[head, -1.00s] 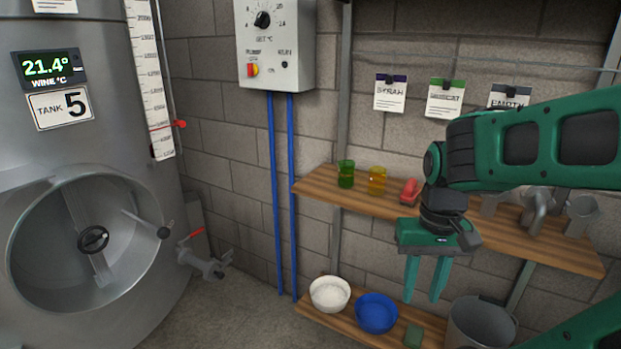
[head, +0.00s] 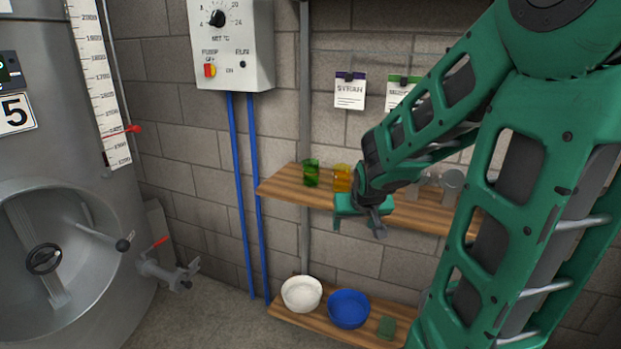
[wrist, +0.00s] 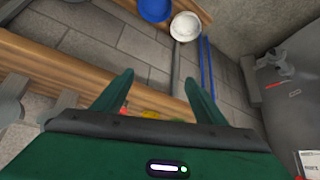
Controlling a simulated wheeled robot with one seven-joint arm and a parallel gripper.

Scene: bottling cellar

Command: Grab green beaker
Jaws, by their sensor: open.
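The green beaker (head: 311,174) stands upright at the left end of the upper wooden shelf (head: 283,186). An amber beaker (head: 342,178) stands just right of it. My gripper (head: 358,228) is in front of the shelf edge, to the right of and lower than the green beaker, apart from it. In the wrist view my gripper (wrist: 158,76) has its two fingers spread with nothing held between them. That view is turned over, and the amber beaker (wrist: 150,115) shows only as a sliver above the gripper body. The green beaker is mostly hidden there.
A lower shelf holds a white bowl (head: 301,294), a blue bowl (head: 348,309) and a green sponge (head: 386,327). Metal vessels (head: 452,183) stand on the upper shelf's right part. Blue pipes (head: 244,190) run left of the shelves. A steel tank (head: 70,270) stands at left.

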